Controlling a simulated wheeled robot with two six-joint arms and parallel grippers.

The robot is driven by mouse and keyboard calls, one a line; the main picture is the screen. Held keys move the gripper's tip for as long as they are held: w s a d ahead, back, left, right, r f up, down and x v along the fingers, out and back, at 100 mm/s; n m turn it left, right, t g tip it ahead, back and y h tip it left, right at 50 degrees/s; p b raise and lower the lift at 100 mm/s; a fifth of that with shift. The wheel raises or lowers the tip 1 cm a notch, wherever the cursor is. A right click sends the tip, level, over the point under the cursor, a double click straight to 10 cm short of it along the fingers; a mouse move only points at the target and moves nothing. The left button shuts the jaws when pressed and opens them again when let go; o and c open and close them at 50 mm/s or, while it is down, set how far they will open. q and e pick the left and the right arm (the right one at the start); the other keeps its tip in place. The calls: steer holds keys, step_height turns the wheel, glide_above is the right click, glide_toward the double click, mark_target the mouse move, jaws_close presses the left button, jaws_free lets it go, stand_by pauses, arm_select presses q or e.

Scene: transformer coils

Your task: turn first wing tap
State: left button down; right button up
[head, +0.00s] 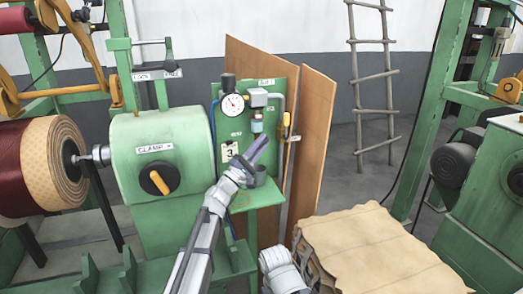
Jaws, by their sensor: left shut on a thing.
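My left gripper (257,150) is at the green panel (276,92) in the middle of the head view, in front of its lower part and above a small green shelf. Its purple-grey fingers are closed and tilted up to the right. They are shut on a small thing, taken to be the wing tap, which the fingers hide. The panel carries a round dial gauge (233,105), a small bottle (257,122) and a grey pipe. A dark cup (257,177) stands on the shelf just below the fingers.
A green clamp machine (160,190) with a yellow-handled knob and a wound coil (45,165) stand at the left. Brown boards (316,140) stand behind the panel. Brown sheets (375,245) lie stacked at lower right. A ladder (372,75) leans on the wall.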

mark_target(257, 150)
stand_by(0.3)
arm_select(q)
steer(key=c, duration=0.9)
jaws_free()
steer(key=shift+o, duration=0.2)
steer(key=b+v, duration=0.4)
steer(key=v, duration=0.3)
steer(key=shift+s+f, duration=0.1)
steer(key=shift+f, duration=0.15)
steer(key=shift+s+a+f, duration=0.1)
steer(key=shift+s+a, duration=0.05)
steer(key=shift+a, duration=0.05)
steer(key=shift+o, duration=0.3)
